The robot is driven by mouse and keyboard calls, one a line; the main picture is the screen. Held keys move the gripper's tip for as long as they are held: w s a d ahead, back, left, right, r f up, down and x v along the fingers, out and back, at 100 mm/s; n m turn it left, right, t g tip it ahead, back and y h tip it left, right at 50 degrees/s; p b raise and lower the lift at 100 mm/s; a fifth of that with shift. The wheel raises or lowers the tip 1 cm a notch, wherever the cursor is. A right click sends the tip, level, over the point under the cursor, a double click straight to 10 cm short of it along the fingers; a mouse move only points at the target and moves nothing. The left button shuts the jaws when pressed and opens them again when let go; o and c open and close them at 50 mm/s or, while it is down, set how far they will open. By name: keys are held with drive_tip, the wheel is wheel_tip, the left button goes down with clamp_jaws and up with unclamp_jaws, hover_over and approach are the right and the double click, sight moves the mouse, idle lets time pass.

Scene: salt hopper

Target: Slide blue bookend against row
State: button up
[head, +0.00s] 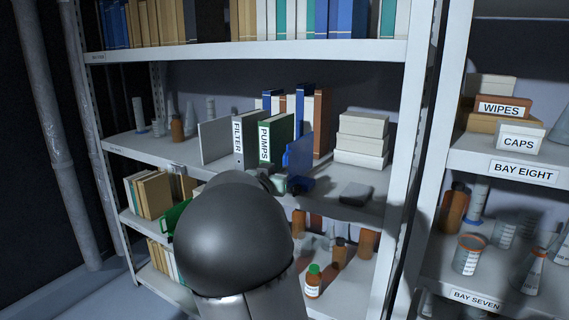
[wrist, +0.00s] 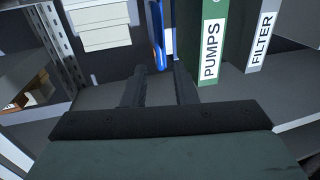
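The blue bookend (head: 299,154) stands upright on the middle shelf, right of the green PUMPS binder (head: 277,135). The grey FILTER binder (head: 240,138) stands left of PUMPS. In the head view a narrow gap shows between PUMPS and the bookend. My gripper (wrist: 161,72) has its two dark fingers apart. The bookend's blue edge (wrist: 157,32) shows between and beyond them in the wrist view; I cannot tell whether a finger touches it. The PUMPS binder (wrist: 211,52) and FILTER binder (wrist: 262,40) are right of the fingers there. My arm hides part of the shelf front.
White boxes (head: 362,138) are stacked right of the bookend, and a dark grey block (head: 356,194) lies near the shelf edge. Blue, brown and white books (head: 322,124) stand behind. A pale grey panel (head: 214,141) stands left of FILTER. A shelf post (head: 411,130) rises at right.

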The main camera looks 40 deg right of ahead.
sight(284, 163)
drive_tip(key=x, duration=0.7)
